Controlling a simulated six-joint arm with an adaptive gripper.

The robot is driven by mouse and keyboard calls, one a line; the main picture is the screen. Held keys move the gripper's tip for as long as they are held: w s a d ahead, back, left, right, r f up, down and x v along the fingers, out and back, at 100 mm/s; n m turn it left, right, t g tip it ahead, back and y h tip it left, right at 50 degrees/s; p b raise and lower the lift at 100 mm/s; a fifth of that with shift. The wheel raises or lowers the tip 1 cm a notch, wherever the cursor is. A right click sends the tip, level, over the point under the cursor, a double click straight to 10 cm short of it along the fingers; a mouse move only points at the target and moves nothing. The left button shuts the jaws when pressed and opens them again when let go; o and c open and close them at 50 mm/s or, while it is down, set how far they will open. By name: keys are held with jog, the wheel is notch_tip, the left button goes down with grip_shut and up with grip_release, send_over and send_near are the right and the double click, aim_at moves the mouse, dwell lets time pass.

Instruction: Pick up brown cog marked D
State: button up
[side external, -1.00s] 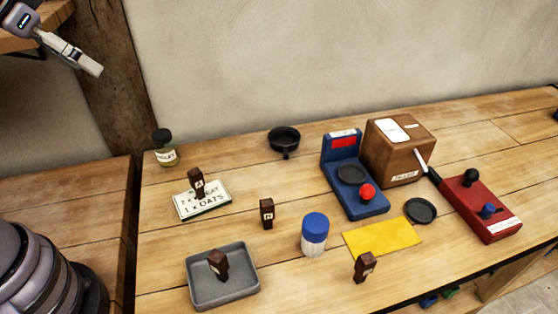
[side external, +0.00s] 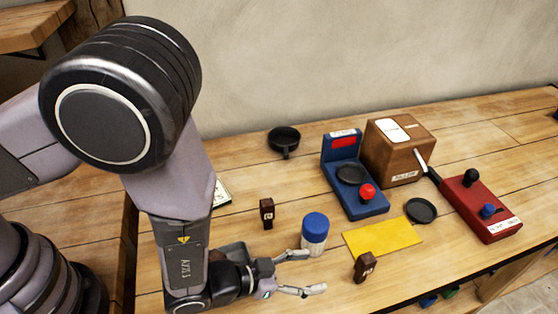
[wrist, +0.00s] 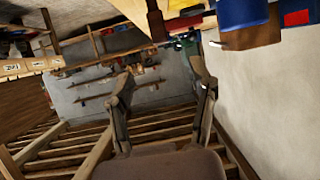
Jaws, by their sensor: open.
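Two dark brown upright cogs with pale letter marks show in the side view. One cog (side external: 267,213) stands mid-table. The other cog (side external: 365,267) stands near the front edge, by the yellow mat. The letters are too small to read surely, so I cannot tell which is D. My gripper (side external: 312,272) is open and empty, low over the table, left of the front cog and apart from it, with its fingers pointing right. The wrist view shows my spread fingers (wrist: 162,77) and a brown upright piece (wrist: 156,24) beyond them at the top.
A blue-capped jar (side external: 314,232) stands close behind my gripper. The yellow mat (side external: 382,237) lies flat to the right. Behind are a blue scale (side external: 352,190), brown box (side external: 398,152), red device (side external: 478,208) and dark dishes. My arm mostly covers the grey tray (side external: 232,249) and white card (side external: 221,194).

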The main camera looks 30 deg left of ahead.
aim_at(360, 264)
jog(key=x, duration=1.3)
jog(key=shift+w+d+f, duration=0.1)
jog(key=shift+d+f, duration=0.15)
jog(key=shift+f, duration=0.1)
grip_shut()
jog(key=shift+r, duration=0.15)
